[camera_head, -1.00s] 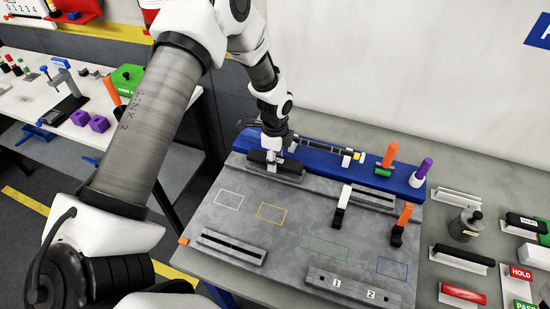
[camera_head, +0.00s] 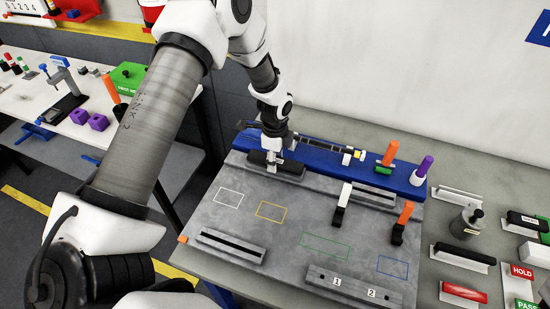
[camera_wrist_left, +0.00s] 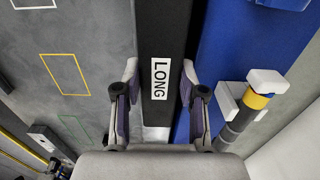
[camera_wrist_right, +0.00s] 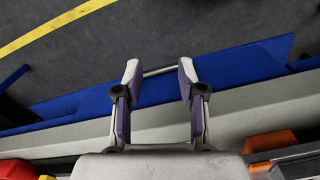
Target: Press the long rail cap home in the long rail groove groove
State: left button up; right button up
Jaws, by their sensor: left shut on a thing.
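The long rail cap (camera_head: 290,168) is a black bar at the back left of the grey plate. It lies along a grey rail, in front of the blue strip. In the left wrist view the cap (camera_wrist_left: 163,30) carries a white "LONG" label. My left gripper (camera_head: 276,157) is shut on the cap, with one finger on each long side (camera_wrist_left: 159,72). The groove under the cap is hidden, so I cannot tell how deep the cap sits. My right gripper (camera_wrist_right: 159,68) is open and empty, seen only in its own wrist view, above the floor and a table edge.
The grey plate (camera_head: 285,232) has coloured outlines and a slotted rail (camera_head: 232,246) at the front left. Orange, white and purple handled pieces stand on the right. The blue strip (camera_head: 325,158) with a dark bar lies behind. Several labelled parts lie at the far right.

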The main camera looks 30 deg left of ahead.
pick_arm(q)
jog(key=o, duration=1.2)
jog(key=shift+o, duration=0.2)
notch_tip(320, 180, up, 12)
